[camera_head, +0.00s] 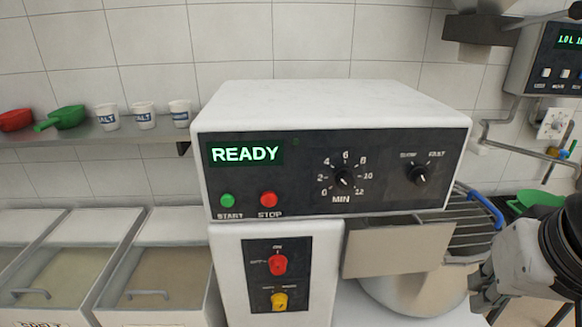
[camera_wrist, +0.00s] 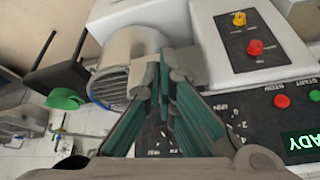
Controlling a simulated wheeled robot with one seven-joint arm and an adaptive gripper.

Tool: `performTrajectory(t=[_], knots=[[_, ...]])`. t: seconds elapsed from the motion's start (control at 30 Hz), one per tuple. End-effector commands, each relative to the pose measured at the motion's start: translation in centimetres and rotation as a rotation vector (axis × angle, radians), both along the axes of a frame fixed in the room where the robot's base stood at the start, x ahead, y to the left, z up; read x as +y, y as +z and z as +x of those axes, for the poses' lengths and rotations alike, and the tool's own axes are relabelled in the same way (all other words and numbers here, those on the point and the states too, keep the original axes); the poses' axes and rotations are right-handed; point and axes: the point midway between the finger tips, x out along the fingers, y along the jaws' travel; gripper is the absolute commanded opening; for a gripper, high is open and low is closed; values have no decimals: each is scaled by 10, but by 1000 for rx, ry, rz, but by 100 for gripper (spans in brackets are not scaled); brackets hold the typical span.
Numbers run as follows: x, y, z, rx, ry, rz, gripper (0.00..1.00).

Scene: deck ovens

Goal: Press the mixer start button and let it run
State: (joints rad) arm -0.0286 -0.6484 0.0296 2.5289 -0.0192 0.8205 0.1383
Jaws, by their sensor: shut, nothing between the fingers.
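The mixer (camera_head: 320,98) is a white housing with a black control panel (camera_head: 310,160). Its display (camera_head: 245,153) reads READY in green. The green START button (camera_head: 227,200) and red STOP button (camera_head: 268,199) sit below the display. In the wrist view the panel appears turned over, with the START button (camera_wrist: 315,95) at the right edge and the STOP button (camera_wrist: 281,101) beside it. My gripper (camera_head: 482,301) is at the lower right of the head view, right of the panel and apart from both buttons. Its fingers (camera_wrist: 164,62) are shut and empty.
A timer dial (camera_head: 344,180) and a small knob (camera_head: 419,174) are on the panel. Red (camera_head: 278,264) and yellow (camera_head: 279,301) knobs sit lower on the column. A wire guard (camera_head: 480,225) covers the bowl (camera_head: 410,290). Bins (camera_head: 160,270) and a shelf with cups (camera_head: 143,116) stand left.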

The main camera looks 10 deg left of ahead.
Motion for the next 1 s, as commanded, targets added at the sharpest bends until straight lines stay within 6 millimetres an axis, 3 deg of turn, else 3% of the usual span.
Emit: performTrajectory(t=[0.17,0.3,0.5,0.63,0.8,1.0], knots=[[47,-6,67,-96,-94,107,0],[103,-18,111,-164,-161,263,0],[200,-43,145,-183,-248,565,0],[268,-61,146,-130,-313,793,0],[340,-79,129,-9,-408,1066,0],[384,-88,110,109,-493,1256,0]])
